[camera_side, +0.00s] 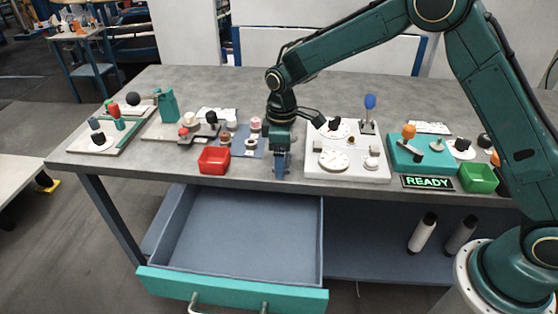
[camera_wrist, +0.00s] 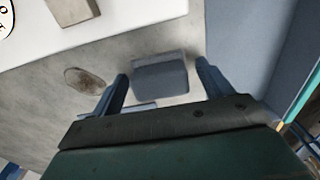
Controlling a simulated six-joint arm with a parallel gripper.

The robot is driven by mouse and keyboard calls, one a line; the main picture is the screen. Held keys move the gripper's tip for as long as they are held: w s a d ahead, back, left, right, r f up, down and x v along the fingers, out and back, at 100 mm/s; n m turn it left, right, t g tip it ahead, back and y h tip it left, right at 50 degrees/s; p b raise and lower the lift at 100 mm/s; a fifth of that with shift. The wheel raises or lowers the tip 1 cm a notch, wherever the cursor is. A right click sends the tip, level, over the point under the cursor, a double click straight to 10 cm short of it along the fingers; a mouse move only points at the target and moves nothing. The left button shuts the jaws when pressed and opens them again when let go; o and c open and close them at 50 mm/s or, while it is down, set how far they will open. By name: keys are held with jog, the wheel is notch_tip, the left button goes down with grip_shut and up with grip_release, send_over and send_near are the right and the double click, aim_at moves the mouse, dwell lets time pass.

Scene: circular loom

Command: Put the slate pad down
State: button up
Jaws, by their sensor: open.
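The slate pad (camera_wrist: 160,78) is a small grey-blue block in the wrist view. It appears to lie on the grey tabletop near its front edge. My gripper (camera_wrist: 162,72) is open, with one blue finger on each side of the pad. Gaps show between the pad and both fingers. In the side view my gripper (camera_side: 281,168) points down at the front edge of the table, left of the white panel. The pad cannot be made out there behind the fingers.
The white panel with dials (camera_side: 347,150) stands close on the right, and a red bin (camera_side: 214,160) on the left. A slate mat (camera_side: 250,141) with small parts lies behind. The open drawer (camera_side: 240,235) is below. A dark oval patch (camera_wrist: 85,80) marks the tabletop.

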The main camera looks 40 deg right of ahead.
notch_tip(320, 180, up, 12)
dwell(0.6)
jog(key=shift+r, duration=0.1)
dwell(0.4)
jog(key=s+d+r+m+t, duration=0.2)
jog(key=s+d+r, duration=0.2)
jog(key=s+r, duration=0.3)
jog(key=s+d+r+m+t, duration=0.1)
jog(key=s+d+r+m, duration=0.3)
jog(key=s, duration=0.5)
jog(key=s+d+f+m+t, duration=0.1)
jog(key=s, duration=0.7)
jog(key=s+d+f+m+t, duration=0.1)
jog(key=s+m, duration=0.1)
jog(key=s, duration=0.6)
jog(key=shift+s+d+t, duration=0.2)
jog(key=shift+d+t, duration=0.15)
jog(key=shift+t, duration=0.05)
jog(key=shift+o, duration=0.5)
jog(key=shift+f, duration=0.1)
